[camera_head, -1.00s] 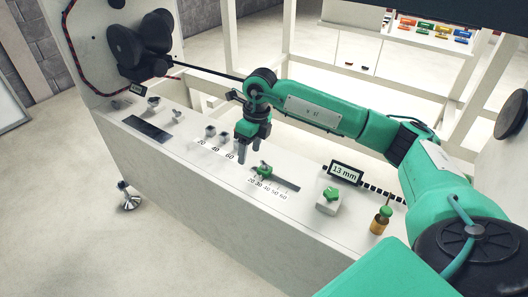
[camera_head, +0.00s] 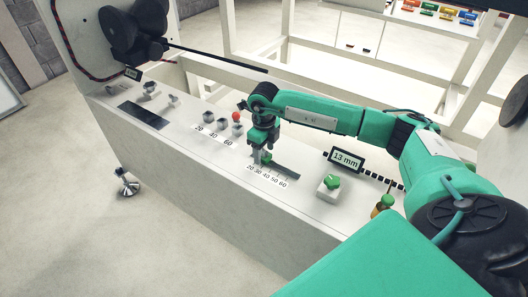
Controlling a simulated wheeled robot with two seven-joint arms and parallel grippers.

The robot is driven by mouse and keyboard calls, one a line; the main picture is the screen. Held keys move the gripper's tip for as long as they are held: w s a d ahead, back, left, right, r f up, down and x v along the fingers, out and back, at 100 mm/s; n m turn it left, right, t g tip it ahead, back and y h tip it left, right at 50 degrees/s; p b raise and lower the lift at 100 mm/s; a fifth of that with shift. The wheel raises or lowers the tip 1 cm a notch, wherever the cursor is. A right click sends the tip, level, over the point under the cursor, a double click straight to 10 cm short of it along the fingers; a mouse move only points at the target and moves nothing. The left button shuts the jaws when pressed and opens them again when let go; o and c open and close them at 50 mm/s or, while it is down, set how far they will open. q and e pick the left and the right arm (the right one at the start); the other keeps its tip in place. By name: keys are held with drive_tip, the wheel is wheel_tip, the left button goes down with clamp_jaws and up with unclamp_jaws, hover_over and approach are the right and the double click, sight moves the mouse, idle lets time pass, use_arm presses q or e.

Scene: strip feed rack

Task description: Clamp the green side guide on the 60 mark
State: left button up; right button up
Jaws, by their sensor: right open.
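The green side guide (camera_head: 267,158) sits at the left, low-number end of a dark slot (camera_head: 285,171), beside a scale (camera_head: 266,176) printed 20 to 60. Its exact mark cannot be told because my gripper partly covers it. My right gripper (camera_head: 259,156) points down right over the guide, fingers open; whether they touch it cannot be told. The 60 mark (camera_head: 282,184) is clear at the slot's right end. My left gripper is not in view.
Left of the slot are small posts over a second scale (camera_head: 213,134) marked 20, 40, 60, one with a red top (camera_head: 237,116). To the right stand a block with a green knob (camera_head: 329,185), a "13 mm" display (camera_head: 346,159) and an amber, green-topped item (camera_head: 384,205).

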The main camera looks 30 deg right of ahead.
drive_tip(key=shift+f, duration=0.55)
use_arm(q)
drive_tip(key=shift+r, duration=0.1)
